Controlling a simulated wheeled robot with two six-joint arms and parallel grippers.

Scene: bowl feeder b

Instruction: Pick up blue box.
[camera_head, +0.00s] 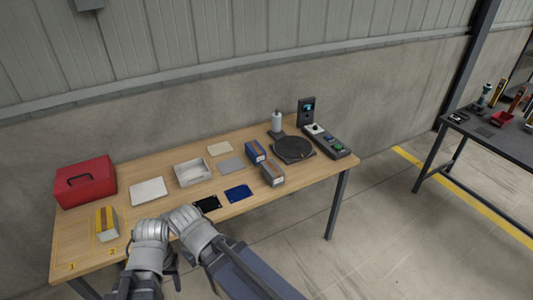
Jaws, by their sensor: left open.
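The blue box (256,152) stands on the wooden table, left of a round dark turntable. It is blue with a brownish band and nothing covers it. My left gripper (147,286) is low at the bottom left, in front of the table's near edge and well apart from the box. It is open, with nothing seen between its fingers; its lower part is cut by the frame edge. My right gripper cannot be made out.
A blue plate (238,193), black plate (207,203), white tray (192,172), yellow box (106,223), red toolbox (85,182) and turntable (293,149) share the table. A control panel (327,143) is at the right.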

